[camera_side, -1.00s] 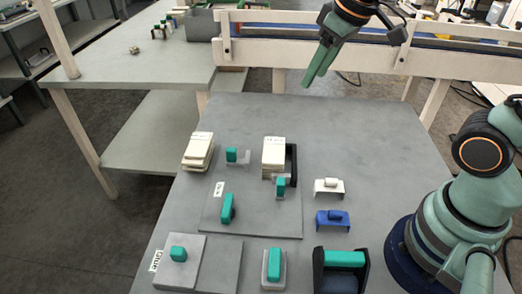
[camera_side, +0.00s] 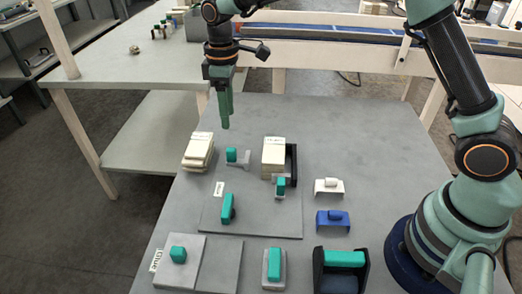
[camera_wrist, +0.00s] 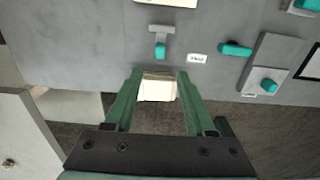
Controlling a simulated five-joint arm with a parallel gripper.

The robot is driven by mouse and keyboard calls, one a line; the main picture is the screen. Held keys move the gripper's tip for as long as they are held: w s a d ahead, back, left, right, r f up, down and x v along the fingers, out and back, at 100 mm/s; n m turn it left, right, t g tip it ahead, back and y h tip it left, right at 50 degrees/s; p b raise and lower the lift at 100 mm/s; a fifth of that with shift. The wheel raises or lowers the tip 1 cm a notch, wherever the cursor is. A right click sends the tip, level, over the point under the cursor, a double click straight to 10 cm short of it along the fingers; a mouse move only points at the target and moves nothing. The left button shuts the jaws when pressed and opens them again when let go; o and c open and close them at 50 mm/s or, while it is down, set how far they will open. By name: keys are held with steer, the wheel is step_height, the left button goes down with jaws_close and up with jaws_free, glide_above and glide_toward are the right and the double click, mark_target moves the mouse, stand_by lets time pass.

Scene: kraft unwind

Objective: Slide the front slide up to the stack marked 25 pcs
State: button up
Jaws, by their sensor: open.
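A grey slide with a teal grip (camera_side: 231,155) lies just right of a fanned cream stack (camera_side: 198,152); it shows in the wrist view (camera_wrist: 160,47). A second grey slide with a teal grip (camera_side: 281,186) lies at the near side of a squared cream stack (camera_side: 273,157), beside a black bracket (camera_side: 292,163). The stacks' top labels are too small to read, so I cannot tell which says 25 pcs. My gripper (camera_side: 225,126) is open and empty, pointing down above the table's far left part. In the wrist view the fanned stack (camera_wrist: 158,88) shows between its fingers.
A teal grip (camera_side: 228,208) stands on a grey plate (camera_side: 255,225). Nearer are a teal-topped block (camera_side: 178,254), another teal piece (camera_side: 274,265) and a black holder (camera_side: 341,270). White (camera_side: 328,187) and blue (camera_side: 333,220) brackets stand right. The table's far part is clear.

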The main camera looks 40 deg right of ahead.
mark_target(231, 149)
step_height(231, 149, down, 12)
stand_by(0.5)
